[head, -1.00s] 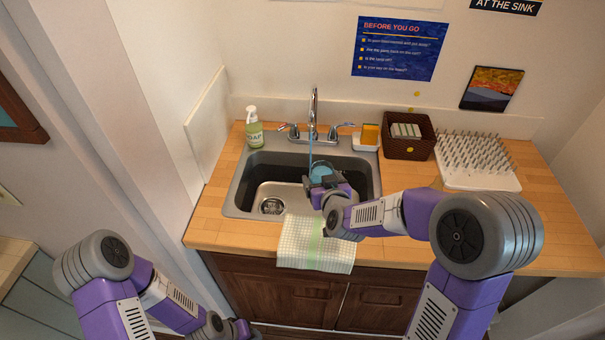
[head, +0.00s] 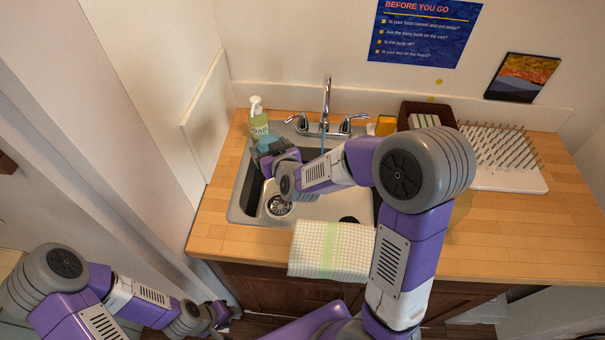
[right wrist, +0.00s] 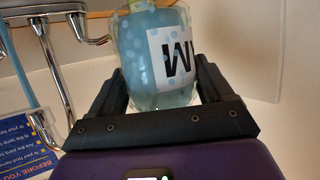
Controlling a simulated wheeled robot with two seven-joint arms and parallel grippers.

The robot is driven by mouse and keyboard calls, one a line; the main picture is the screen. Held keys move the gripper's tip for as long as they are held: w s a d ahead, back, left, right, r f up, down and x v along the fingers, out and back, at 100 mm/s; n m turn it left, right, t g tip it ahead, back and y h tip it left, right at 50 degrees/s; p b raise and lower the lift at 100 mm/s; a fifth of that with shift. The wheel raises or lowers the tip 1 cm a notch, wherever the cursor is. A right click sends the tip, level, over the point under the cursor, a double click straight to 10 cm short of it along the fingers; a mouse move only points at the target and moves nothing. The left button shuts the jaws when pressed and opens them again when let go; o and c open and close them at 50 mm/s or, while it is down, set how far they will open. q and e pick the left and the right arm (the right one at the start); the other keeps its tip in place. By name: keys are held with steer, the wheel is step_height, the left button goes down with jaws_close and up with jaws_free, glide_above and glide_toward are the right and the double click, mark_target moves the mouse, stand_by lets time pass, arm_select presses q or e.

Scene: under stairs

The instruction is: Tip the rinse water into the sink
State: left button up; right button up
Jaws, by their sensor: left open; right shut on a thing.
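My right gripper (head: 268,154) is shut on a translucent blue cup (head: 266,143) at the back left corner of the sink (head: 238,213). In the right wrist view the cup (right wrist: 158,60) sits between both fingers (right wrist: 155,88), with pale dots and a white label with dark letters. I cannot tell its tilt or how much water is in it; no stream from it shows. A thin blue stream (head: 322,142) falls below the faucet (head: 326,100). The drain (head: 278,206) shows in the basin. My left gripper (head: 222,314) is open and low, in front of the cabinet.
A green soap bottle (head: 258,120) stands just behind the cup. A sponge (head: 386,124), a brown basket (head: 428,108) and a white drying rack (head: 500,160) stand right of the faucet. A checked towel (head: 331,250) hangs over the front edge. The right counter (head: 530,225) is clear.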

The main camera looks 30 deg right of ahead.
steer(key=shift+w, duration=0.25)
steer(key=shift+w+d+f, duration=0.1)
steer(key=shift+f, duration=0.05)
steer(key=s+d+f+b, duration=0.3)
steer(key=d+f+b, duration=0.3)
steer(key=d+f, duration=0.3)
steer(key=s+d+f+b, duration=0.4)
steer(key=d+f+b, duration=0.2)
steer(key=d+f, duration=0.3)
steer(key=d, duration=0.4)
steer(key=a+n+b, duration=0.1)
steer(key=b, duration=0.2)
steer(key=a+r+n+h+b, duration=0.1)
steer(key=b, duration=0.2)
steer(key=shift+h, duration=0.3)
